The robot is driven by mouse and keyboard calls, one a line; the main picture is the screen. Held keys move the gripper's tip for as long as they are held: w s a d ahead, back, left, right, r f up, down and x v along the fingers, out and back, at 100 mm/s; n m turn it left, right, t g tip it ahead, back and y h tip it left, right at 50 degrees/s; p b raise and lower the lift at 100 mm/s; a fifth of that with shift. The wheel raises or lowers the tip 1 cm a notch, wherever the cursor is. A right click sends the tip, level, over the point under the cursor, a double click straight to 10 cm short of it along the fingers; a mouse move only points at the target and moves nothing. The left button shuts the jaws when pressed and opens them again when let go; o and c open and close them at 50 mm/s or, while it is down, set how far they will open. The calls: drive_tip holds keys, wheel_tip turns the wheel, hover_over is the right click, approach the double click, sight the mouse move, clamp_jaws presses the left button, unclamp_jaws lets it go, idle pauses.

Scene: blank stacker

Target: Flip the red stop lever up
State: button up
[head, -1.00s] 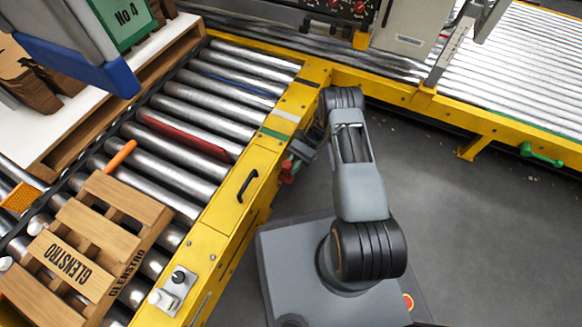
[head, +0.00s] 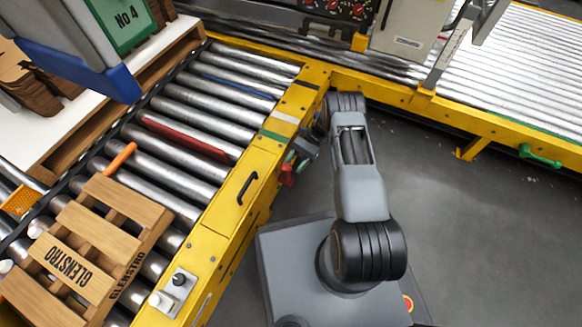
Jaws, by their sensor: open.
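A small red part (head: 287,174), likely the red stop lever, shows low on the outer side of the yellow conveyor frame (head: 262,160). Its exact shape and whether it points up or down are too small to tell. My gripper (head: 297,156) is right beside it, just above it in the picture, at the side of the frame. It is open, with its fingers partly hidden and small. I cannot tell whether it touches the red part.
A red bar (head: 185,138) lies between the rollers, and an orange stick (head: 120,158) stands beyond the wooden pallet (head: 125,203). A black handle (head: 247,187) and a switch box (head: 175,291) sit on the frame.

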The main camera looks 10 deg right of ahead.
drive_tip(key=shift+v, duration=2.6)
